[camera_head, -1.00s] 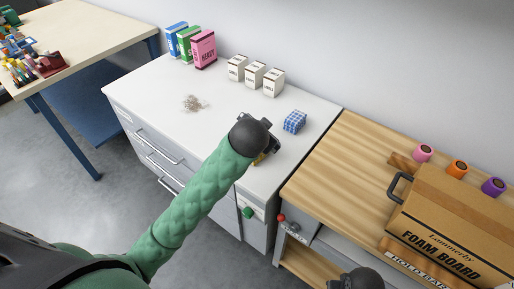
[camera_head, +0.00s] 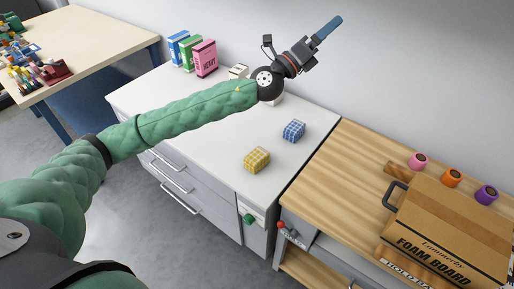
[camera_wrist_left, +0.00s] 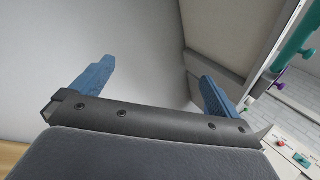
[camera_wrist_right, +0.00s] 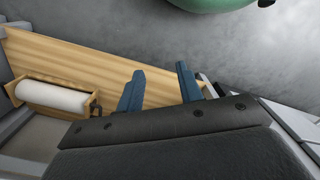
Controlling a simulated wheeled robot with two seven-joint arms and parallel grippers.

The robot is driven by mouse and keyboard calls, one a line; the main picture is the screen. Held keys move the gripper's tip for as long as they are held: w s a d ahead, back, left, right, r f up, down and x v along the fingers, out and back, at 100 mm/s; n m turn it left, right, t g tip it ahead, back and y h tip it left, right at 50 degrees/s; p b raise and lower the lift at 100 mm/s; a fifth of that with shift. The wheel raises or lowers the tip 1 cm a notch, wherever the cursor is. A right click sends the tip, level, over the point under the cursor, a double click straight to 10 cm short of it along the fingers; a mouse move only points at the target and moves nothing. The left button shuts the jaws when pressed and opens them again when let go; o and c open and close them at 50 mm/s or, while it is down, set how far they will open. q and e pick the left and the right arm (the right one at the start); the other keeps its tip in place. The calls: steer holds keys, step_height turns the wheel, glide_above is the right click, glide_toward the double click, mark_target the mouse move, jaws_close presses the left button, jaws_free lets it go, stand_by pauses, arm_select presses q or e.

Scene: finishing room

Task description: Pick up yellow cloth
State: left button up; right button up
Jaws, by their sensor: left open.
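The yellow cloth (camera_head: 257,160) is a folded, checked block lying on the white counter, near its right front part. My left arm reaches over the counter, and its gripper (camera_head: 329,28) is up by the wall, well above and beyond the cloth. In the left wrist view the left gripper (camera_wrist_left: 155,82) has its blue fingers wide apart with nothing between them. The right gripper (camera_wrist_right: 159,82) shows in the right wrist view with a gap between its fingers and nothing held. The yellow cloth shows in neither wrist view.
A blue checked cloth (camera_head: 293,130) lies just behind the yellow one. Several boxes (camera_head: 204,58) stand at the back of the counter, partly behind my arm. A wooden bench (camera_head: 345,165) with a foam board box (camera_head: 455,225) is at the right.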

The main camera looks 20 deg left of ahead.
arm_select(q)
steer(key=s+d+f+m+g+h, duration=0.15)
steer(key=d+f+m+g, duration=0.25)
steer(key=f+m+g, duration=0.6)
steer(key=m+g+y, duration=0.8)
steer(key=m+y, duration=0.6)
steer(key=y, duration=0.3)
glide_above(257, 154)
step_height(257, 154, down, 27)
steer(key=shift+w+f, duration=0.1)
steer(key=shift+f, duration=0.1)
steer(key=shift+a+f+y, duration=0.1)
steer(key=shift+y, duration=0.15)
steer(key=shift+f+p, duration=0.85)
steer(key=shift+f, duration=0.4)
steer(key=f+p, duration=0.3)
steer(key=f, duration=0.1)
steer(key=shift+s, duration=0.2)
steer(key=shift+f, duration=0.55)
arm_select(e)
steer(key=s+d+f+t, duration=0.1)
steer(key=s+f, duration=0.3)
steer(key=f, duration=0.6)
steer(key=s+d+f+t, duration=0.1)
steer(key=s+d+f, duration=0.2)
steer(key=f, duration=0.8)
steer(key=shift+s+d+f+t, duration=0.2)
steer(key=shift+s+d+t, duration=0.2)
steer(key=shift+s, duration=0.3)
